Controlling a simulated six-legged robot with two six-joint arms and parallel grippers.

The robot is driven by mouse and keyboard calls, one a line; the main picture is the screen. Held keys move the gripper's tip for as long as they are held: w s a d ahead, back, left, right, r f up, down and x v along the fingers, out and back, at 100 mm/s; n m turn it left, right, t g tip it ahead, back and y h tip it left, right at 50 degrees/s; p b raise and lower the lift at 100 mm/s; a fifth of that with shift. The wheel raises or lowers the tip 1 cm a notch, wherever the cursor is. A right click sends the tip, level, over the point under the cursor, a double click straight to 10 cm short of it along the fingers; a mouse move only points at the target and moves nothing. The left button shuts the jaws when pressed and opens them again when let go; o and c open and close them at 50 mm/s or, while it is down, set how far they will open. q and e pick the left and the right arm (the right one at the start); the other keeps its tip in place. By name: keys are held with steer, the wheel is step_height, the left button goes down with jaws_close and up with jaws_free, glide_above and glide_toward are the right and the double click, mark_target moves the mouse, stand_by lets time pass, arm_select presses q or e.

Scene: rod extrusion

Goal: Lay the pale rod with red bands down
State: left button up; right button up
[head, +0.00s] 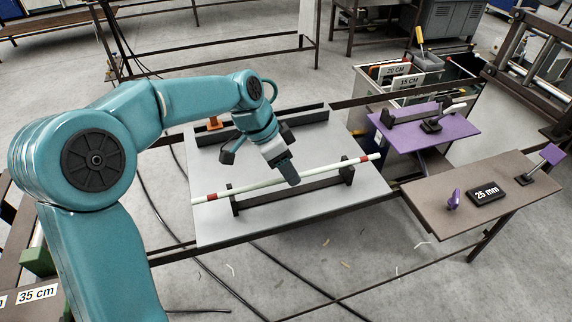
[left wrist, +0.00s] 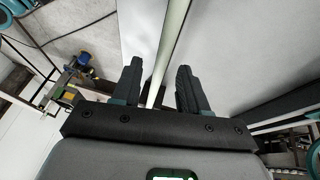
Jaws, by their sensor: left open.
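The pale rod with red bands (head: 250,187) lies across two dark upright supports, at the left (head: 234,203) and the right (head: 347,172), on a light grey board (head: 285,222). Its ends reach past both supports, and a red band shows near each end. My left gripper (head: 291,178) is over the middle of the rod, pointing down. In the left wrist view the rod (left wrist: 172,50) runs between the two spread fingers of my left gripper (left wrist: 160,85), with gaps beside it. The fingers are apart and not closed on it. My right gripper is in neither view.
A dark rail (head: 260,134) runs along the board's back, with an orange piece (head: 214,123) at its left. A purple plate (head: 424,130) with a fixture stands to the right. A brown table (head: 480,212) holds a "25 mm" block (head: 487,193).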

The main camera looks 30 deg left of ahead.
arm_select(q)
steer(key=p+v, duration=0.1)
steer(key=v, duration=1.5)
steer(key=shift+r, duration=0.2)
